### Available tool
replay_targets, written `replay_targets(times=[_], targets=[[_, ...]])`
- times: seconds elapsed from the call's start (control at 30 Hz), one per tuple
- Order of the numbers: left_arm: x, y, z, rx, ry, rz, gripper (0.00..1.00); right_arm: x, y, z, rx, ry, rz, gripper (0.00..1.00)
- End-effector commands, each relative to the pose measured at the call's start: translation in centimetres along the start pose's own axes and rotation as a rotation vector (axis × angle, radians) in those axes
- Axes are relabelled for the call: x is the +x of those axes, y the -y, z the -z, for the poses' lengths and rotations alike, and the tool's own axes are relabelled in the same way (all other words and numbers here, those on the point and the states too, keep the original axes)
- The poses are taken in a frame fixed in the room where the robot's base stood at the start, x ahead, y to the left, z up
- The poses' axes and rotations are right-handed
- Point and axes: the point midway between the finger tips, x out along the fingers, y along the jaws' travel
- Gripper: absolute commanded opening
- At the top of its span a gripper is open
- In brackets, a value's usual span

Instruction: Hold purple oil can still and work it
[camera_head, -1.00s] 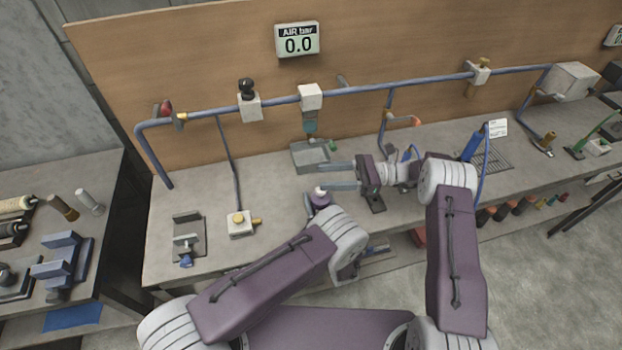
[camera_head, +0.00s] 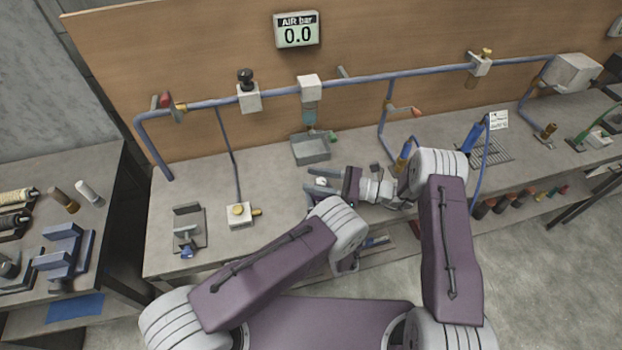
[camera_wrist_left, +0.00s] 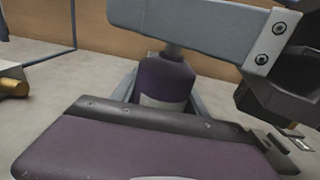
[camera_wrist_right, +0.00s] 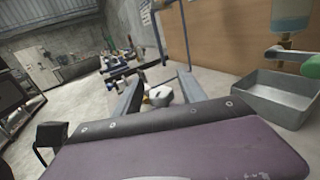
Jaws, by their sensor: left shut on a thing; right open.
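The purple oil can (camera_wrist_left: 163,84) stands upright in the left wrist view, with a pale band low on its body. My left gripper (camera_wrist_left: 162,98) is shut on the can's body, one finger on each side; in the head view my left arm hides it. My right gripper (camera_head: 318,181) is open and lies level at the can's top. Its fingers are on either side of the can's white top (camera_wrist_right: 161,93) in the right wrist view. One right finger crosses in front of the can's top in the left wrist view. I cannot tell whether the right fingers touch it.
A grey metal tray (camera_head: 312,149) lies behind the can, close to my right gripper.

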Motion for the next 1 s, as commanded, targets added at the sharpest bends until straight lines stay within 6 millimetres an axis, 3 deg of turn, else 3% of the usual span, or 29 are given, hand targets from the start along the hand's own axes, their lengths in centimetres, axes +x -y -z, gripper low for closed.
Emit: replay_targets(times=[0.13, 0.37, 0.4, 0.57, 1.0], targets=[[0.00, -0.02, 0.02, 0.000, 0.000, -0.001, 0.00, 1.20, -0.01, 0.03, 0.000, -0.001, 0.000, 0.48], [0.00, -0.02, 0.02, 0.000, 0.000, 0.000, 0.00, 1.35, 0.01, 0.02, 0.000, 0.000, 0.001, 0.48], [0.00, -0.01, 0.02, 0.000, 0.000, 0.000, 0.00, 1.34, 0.01, 0.01, 0.000, 0.000, 0.001, 0.45], [0.00, -0.01, 0.02, 0.000, 0.000, 0.000, 0.00, 1.32, 0.01, 0.01, 0.000, 0.000, 0.001, 0.01], [0.00, 0.00, 0.02, 0.000, -0.001, 0.000, 0.00, 1.35, -0.18, -0.05, -0.002, 0.005, -0.094, 0.00]])
